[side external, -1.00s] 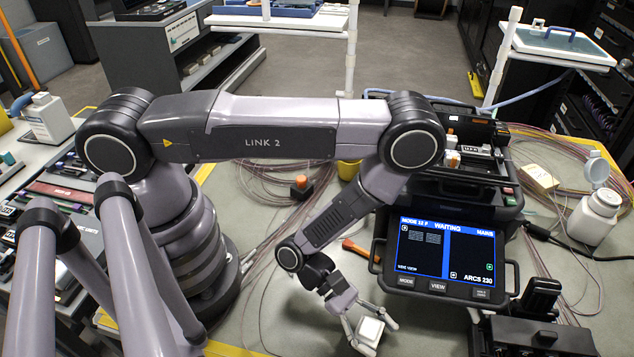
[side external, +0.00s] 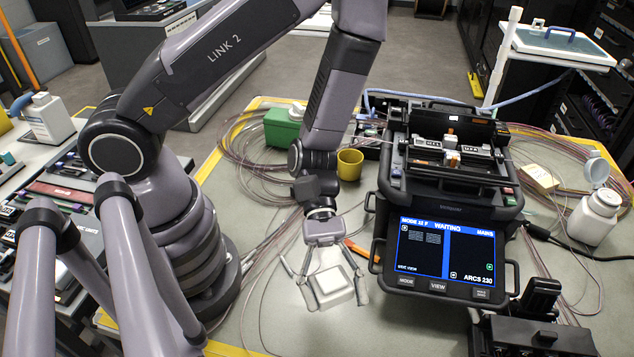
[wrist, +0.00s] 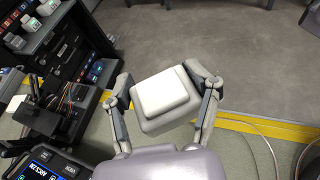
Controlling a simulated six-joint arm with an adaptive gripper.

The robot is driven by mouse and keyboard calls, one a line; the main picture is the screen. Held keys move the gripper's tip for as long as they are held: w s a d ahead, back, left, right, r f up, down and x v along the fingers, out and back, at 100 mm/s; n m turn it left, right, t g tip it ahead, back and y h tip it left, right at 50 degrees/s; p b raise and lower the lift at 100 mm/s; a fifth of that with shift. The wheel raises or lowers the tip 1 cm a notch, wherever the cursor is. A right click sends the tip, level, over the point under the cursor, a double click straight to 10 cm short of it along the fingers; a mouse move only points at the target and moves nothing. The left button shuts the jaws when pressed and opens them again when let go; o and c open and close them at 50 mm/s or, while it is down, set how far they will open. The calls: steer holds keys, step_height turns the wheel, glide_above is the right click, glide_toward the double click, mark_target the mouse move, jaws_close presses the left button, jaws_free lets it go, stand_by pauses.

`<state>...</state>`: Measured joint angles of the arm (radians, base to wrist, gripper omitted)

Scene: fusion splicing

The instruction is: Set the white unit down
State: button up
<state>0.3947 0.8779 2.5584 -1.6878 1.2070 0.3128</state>
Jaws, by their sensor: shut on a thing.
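The white unit (side external: 333,284) is a small rounded box with a raised top, between the two fingers of my gripper (side external: 334,290). My gripper is shut on it, with a finger on each side. In the side external view they are over the grey-green work mat (side external: 270,318), left of the splicer's screen. I cannot tell whether the unit touches the mat. The wrist view also shows the white unit (wrist: 166,97), slightly turned, between the fingertips.
The fusion splicer (side external: 445,220) with its lit screen stands to the right. A black device (side external: 535,325) is at the front right. A yellow cup (side external: 350,164) and a green box (side external: 283,128) stand behind. Loose cables lie to the left. The mat in front is mostly clear.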

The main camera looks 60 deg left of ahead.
steer(key=s+a+r+m+g+y, duration=0.25)
steer(key=a+m+g, duration=0.2)
steer(key=a, duration=0.25)
steer(key=m+t+y, duration=0.3)
steer(key=m+y, duration=1.8)
steer(key=y, duration=0.1)
glide_above(235, 172)
step_height(235, 172, down, 11)
steer(key=shift+s+d+f, duration=0.15)
steer(key=shift+s+d, duration=0.05)
steer(key=shift+d, duration=0.1)
steer(key=f, duration=0.8)
steer(key=shift+w+a, duration=0.25)
steer(key=shift+a, duration=0.05)
steer(key=shift+f, duration=0.3)
steer(key=shift+f, duration=0.1)
